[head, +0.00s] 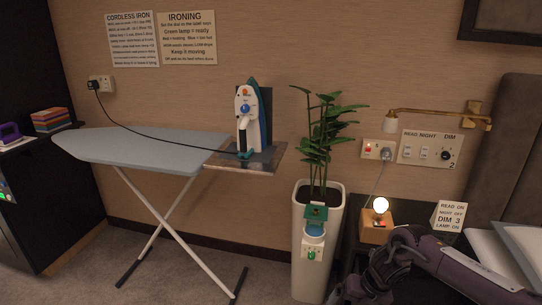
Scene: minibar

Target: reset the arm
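My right arm (450,268) comes in from the lower right corner in the head view. It is dark purple-grey and bends downward in front of the nightstand. My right gripper (366,286) is at the bottom edge, dark and partly cut off, close to the planter's right side. Its fingers cannot be made out, and I see nothing held in it. My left arm and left gripper are not in view.
An ironing board (140,147) carries a cordless iron (247,118) upright on its right-end plate. A white planter (310,265) with a plant stands mid-right. The nightstand holds a lit lamp (380,215) and a sign card (449,216). A bed is at right.

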